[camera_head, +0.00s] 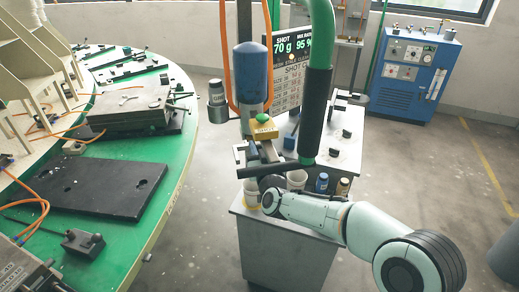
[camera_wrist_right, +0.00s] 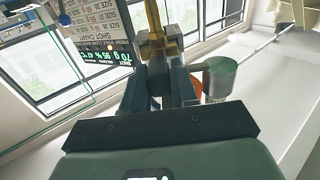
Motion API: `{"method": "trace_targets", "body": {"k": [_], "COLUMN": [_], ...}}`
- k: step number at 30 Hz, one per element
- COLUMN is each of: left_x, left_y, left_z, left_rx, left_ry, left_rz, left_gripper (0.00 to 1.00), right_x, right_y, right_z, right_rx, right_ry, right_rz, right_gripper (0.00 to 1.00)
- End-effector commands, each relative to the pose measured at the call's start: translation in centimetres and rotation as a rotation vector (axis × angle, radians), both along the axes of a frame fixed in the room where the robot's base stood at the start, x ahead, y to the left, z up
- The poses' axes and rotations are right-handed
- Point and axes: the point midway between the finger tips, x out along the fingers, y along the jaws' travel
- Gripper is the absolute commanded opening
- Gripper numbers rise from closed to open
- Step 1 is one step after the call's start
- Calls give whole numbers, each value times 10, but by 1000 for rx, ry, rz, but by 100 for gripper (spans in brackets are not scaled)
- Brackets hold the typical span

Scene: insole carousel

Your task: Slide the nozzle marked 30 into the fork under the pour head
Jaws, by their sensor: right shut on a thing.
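My right gripper (camera_head: 261,153) is raised in front of the cart, below the pour head (camera_head: 252,72), a blue cylinder between orange hoses. In the right wrist view my right gripper (camera_wrist_right: 160,75) is shut on a small grey block with a brass stem, which I take to be the nozzle (camera_wrist_right: 154,22). No number on it can be read. A yellow block (camera_head: 264,131) with a green top shows just beyond the fingertips in the head view. The fork cannot be made out clearly, and whether the nozzle touches it cannot be told. My left gripper is out of view.
A grey cart (camera_head: 285,245) carries cups and small bottles (camera_head: 322,183). A green pipe with a black sleeve (camera_head: 315,110) hangs close to the right of my gripper. A grey canister (camera_head: 217,94) is at the left. A green round table (camera_head: 150,205) holds plates and clamps.

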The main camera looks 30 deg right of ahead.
Motion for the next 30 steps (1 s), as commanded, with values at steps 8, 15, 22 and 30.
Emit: {"method": "trace_targets", "body": {"k": [8,15,22,30], "left_x": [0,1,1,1], "left_y": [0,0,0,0], "left_z": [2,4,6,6], "left_rx": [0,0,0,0], "left_ry": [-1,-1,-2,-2], "left_rz": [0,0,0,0], "left_gripper": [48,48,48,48], "right_x": [7,13,18,21], "right_y": [-2,-4,-5,-6], "right_z": [1,1,1,1], "right_rx": [-1,-1,0,0], "right_ry": [-2,-2,-2,-1], "right_rz": [0,0,0,0], "right_gripper": [0,0,0,58]}}
